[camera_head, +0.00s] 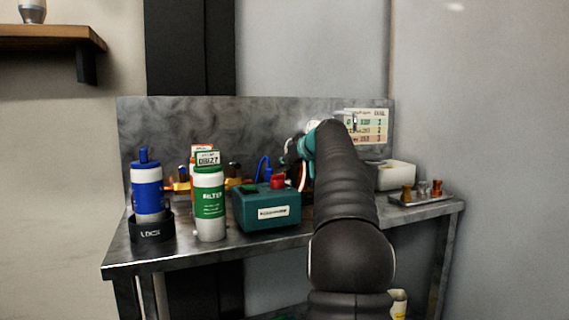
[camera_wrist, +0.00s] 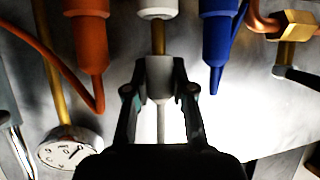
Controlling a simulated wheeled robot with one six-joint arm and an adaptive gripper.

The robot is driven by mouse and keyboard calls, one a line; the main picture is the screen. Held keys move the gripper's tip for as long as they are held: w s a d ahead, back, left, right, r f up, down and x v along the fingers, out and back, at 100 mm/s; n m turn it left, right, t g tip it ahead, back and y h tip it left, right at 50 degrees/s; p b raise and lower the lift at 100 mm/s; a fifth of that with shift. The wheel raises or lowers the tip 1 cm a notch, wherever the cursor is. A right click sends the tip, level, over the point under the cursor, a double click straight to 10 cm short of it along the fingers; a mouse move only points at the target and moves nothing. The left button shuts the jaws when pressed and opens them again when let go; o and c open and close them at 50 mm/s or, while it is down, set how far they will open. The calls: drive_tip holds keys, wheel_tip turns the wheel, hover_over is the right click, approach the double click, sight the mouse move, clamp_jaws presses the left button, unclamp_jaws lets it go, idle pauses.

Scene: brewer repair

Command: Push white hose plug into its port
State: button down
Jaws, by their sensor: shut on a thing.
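In the wrist view my gripper (camera_wrist: 159,92) is shut on the white hose plug (camera_wrist: 159,72), with one finger on each side of it. A pale hose (camera_wrist: 160,120) trails from the plug toward my palm. A brass stem (camera_wrist: 158,38) extends from the plug's far end toward a white port (camera_wrist: 158,8) at the top edge. The stem lines up with the port; I cannot tell how far it goes in. In the head view my arm hides the gripper's fingers, the plug and the port.
An orange-red fitting (camera_wrist: 91,42) and a blue fitting (camera_wrist: 217,45) flank the white one closely. A dial gauge (camera_wrist: 72,148) and a brass valve (camera_wrist: 296,25) lie further out. On the bench (camera_head: 190,252) stand a teal box (camera_head: 262,212), a green-labelled bottle (camera_head: 209,205) and a blue bottle (camera_head: 147,190).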

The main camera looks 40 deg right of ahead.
sight(286, 170)
drive_tip(key=shift+f+b, duration=1.5)
drive_tip(key=shift+f, duration=0.1)
idle(1.5)
drive_tip(key=shift+r, duration=0.1)
drive_tip(key=c, duration=0.9)
unclamp_jaws()
drive_tip(key=shift+o, duration=0.2)
drive_tip(key=o, duration=0.5)
